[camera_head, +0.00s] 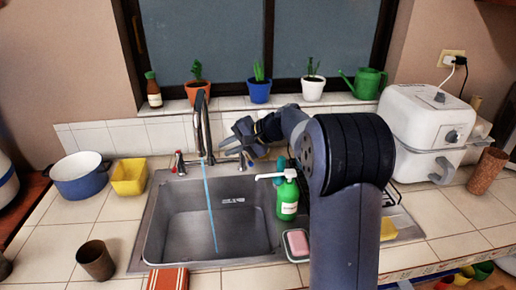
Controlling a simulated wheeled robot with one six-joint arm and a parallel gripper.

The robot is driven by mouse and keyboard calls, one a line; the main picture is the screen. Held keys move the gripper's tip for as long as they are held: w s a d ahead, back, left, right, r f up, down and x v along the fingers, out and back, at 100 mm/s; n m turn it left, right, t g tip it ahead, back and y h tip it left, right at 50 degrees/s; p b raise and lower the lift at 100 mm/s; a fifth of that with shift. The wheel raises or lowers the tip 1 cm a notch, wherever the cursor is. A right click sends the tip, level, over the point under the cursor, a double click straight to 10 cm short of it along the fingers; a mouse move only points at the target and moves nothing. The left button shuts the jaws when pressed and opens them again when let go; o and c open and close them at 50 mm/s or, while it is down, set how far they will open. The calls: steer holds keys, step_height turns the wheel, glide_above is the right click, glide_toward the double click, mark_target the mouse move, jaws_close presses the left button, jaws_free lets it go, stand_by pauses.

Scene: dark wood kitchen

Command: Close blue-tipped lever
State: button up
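The metal faucet (201,125) stands behind the sink, with a thin blue stream of water (209,205) falling from it into the basin. A red-tipped lever (178,161) is at the faucet's left. At its right a metal lever base (244,163) shows just below my gripper. The blue tip cannot be made out; my gripper may cover it. My gripper (233,139) is right of the spout, at or just above the right lever. Its fingers look spread, with nothing seen held between them. I cannot tell whether it touches the lever.
A green soap bottle (287,200) with a white pump stands at the sink's right rim (268,225), near my arm. A pink sponge (298,243) lies in front. Potted plants (260,90) line the sill behind. A white air fryer (425,125) stands right.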

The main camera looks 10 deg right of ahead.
mark_target(249, 159)
steer(key=w+d+n+h+p, duration=0.1)
steer(key=d+n, duration=0.2)
steer(key=d, duration=0.2)
steer(key=w+d+f+n+g+h, duration=0.1)
steer(key=d+n, duration=0.2)
steer(key=d, duration=0.2)
steer(key=w+d+n+h+p, duration=0.1)
steer(key=w+d+n, duration=0.1)
steer(key=d, duration=0.3)
steer(key=shift+d+f+n+g+h+p, duration=0.1)
steer(key=shift+f+n+g+h+p, duration=0.05)
steer(key=shift+n+g+h+p, duration=0.2)
jaws_close()
steer(key=p+x, duration=0.2)
steer(key=x, duration=0.8)
steer(key=shift+s, duration=0.1)
steer(key=shift+s+a+m+b, duration=0.2)
steer(key=shift+a+m+b, duration=0.25)
steer(key=shift+b, duration=0.45)
steer(key=shift+s+a+m+b, duration=0.2)
steer(key=shift+a+b, duration=0.45)
steer(key=shift+b, duration=0.25)
